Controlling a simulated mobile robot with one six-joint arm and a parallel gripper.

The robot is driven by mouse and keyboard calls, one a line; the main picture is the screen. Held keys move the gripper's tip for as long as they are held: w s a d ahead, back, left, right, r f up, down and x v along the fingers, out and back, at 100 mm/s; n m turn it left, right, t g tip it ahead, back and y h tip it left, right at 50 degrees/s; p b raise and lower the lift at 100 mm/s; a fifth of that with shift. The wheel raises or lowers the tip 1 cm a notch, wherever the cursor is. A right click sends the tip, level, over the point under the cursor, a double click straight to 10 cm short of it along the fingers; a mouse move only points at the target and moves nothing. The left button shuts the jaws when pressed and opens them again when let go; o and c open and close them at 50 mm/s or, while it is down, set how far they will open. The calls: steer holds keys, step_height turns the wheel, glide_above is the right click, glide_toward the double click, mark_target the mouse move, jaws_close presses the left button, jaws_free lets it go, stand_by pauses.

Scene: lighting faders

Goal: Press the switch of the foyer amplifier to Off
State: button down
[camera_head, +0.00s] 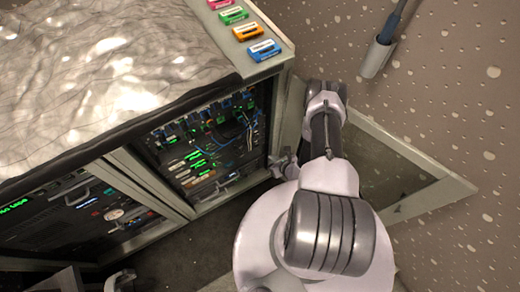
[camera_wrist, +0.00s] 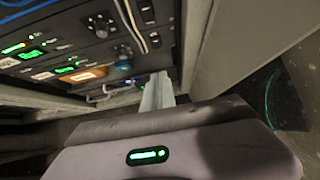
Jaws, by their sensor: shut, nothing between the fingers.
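A rack of amplifier units (camera_head: 205,150) with green lit displays fills the right bay of the cabinet in the head view. The foyer amplifier cannot be picked out, as the labels are too small to read. In the wrist view, the dark unit fronts (camera_wrist: 75,35) show at upper left, with a knob (camera_wrist: 100,26) and small black switches (camera_wrist: 148,12) on them. My gripper (camera_wrist: 158,78) is shut and empty, its fingertips pointing at the lower right part of the rack. I cannot tell whether it touches anything. In the head view it is at the bay's right edge.
A pale cabinet post (camera_wrist: 225,40) stands close right of my gripper. An open glass door (camera_head: 390,170) hangs to the right of the bay. Another rack bay (camera_head: 85,215) is at left. A crumpled grey cover (camera_head: 100,65) and coloured labelled blocks (camera_head: 248,31) lie on top.

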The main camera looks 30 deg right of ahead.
mark_target(257, 146)
steer(key=shift+w+r+b+x, duration=0.35)
steer(key=shift+b+x, duration=0.7)
steer(key=shift+x, duration=1.1)
steer(key=shift+w+r+b+x, duration=0.3)
steer(key=shift+b+x, duration=0.7)
steer(key=shift+x, duration=1.15)
steer(key=shift+w+r+b+x, duration=0.35)
steer(key=shift+b+x, duration=0.7)
steer(key=shift+x, duration=1.1)
steer(key=shift+f, duration=0.1)
